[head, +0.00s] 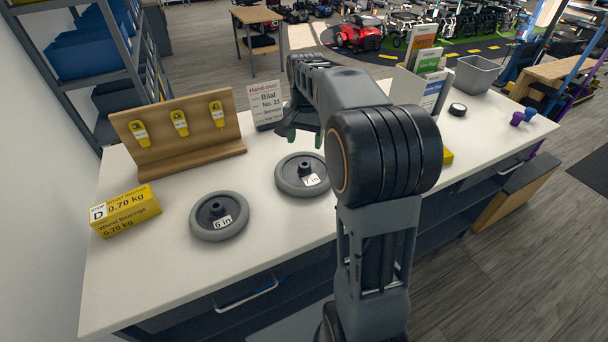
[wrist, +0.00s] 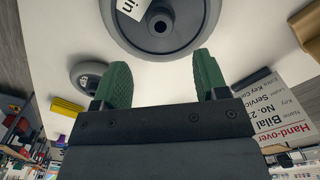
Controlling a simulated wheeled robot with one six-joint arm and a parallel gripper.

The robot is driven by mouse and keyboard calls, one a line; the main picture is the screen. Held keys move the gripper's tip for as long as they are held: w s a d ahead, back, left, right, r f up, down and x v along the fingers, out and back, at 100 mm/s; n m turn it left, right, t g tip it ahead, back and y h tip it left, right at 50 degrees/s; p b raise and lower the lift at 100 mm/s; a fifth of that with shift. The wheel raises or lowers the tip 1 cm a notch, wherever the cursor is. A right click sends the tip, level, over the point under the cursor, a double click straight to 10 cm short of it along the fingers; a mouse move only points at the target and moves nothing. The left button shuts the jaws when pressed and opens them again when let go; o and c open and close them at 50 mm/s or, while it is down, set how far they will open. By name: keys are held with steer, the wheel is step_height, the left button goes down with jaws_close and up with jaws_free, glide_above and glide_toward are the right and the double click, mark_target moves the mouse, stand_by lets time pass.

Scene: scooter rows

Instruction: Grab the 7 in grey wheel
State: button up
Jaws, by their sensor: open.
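A grey wheel (head: 290,184) with a dark hub lies flat on the white counter, just left of my arm. Its label ends in "in"; the digit is hard to read, possibly 7. A grey wheel fills the top of the wrist view (wrist: 185,38), apparently the same one, with its label cut off. A second grey wheel (head: 218,232), labelled "6 in", lies to its left. Another wheel (wrist: 80,83) shows at left in the wrist view and is hidden behind my arm in the head view. My gripper (head: 299,132) is open and empty above the counter; its green fingers (wrist: 163,82) are apart.
A wooden rack (head: 185,150) with yellow tags and a yellow box (head: 126,210) stand at the left. A hand-over sign (head: 267,105) stands behind my gripper. Leaflets (head: 424,62), a grey bin (head: 478,75) and small items stand at right.

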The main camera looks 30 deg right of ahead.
mark_target(305, 162)
steer(key=shift+a+f, duration=0.1)
steer(key=shift+f, duration=4.2)
steer(key=shift+r, duration=0.1)
jaws_close()
